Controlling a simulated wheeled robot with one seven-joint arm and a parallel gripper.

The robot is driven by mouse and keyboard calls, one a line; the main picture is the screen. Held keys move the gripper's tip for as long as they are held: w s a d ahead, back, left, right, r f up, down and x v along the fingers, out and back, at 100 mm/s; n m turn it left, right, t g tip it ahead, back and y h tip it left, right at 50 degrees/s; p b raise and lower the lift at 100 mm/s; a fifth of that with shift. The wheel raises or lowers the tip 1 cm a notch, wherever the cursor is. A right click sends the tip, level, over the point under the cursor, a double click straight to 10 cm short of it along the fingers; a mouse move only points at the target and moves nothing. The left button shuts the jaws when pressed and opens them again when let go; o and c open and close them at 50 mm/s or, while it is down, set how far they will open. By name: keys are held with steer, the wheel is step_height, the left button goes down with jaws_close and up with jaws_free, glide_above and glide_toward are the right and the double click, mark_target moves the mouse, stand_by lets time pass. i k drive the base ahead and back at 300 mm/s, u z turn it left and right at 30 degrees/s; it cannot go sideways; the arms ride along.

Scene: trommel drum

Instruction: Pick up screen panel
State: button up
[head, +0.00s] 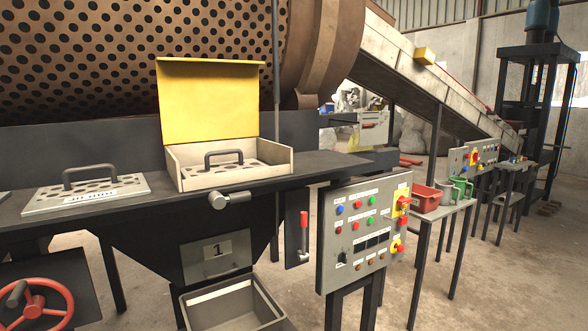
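A flat grey screen panel (125,188) with large holes and a dark arched handle (88,172) lies on the dark bench at the left. A label on it is too small to read surely. A second perforated panel (232,172) with a similar dark handle (223,155) sits inside a pale open box (285,166) on the bench, to the right of the first. The box's yellow lid (208,102) stands raised at its back. I cannot tell from the view which panel the task means. My gripper is not in view.
A perforated drum (110,45) stands behind the bench (330,163). A control panel (365,235) and a red lever (304,232) are at the front right. A grey bin (232,306) stands below the hopper; a red handwheel (35,303) is at lower left. Open floor lies at right.

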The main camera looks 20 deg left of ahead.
mark_target(223, 167)
steer(key=z, duration=0.15)
steer(key=k, duration=0.75)
steer(key=u, duration=1.2)
steer(key=i, duration=0.95)
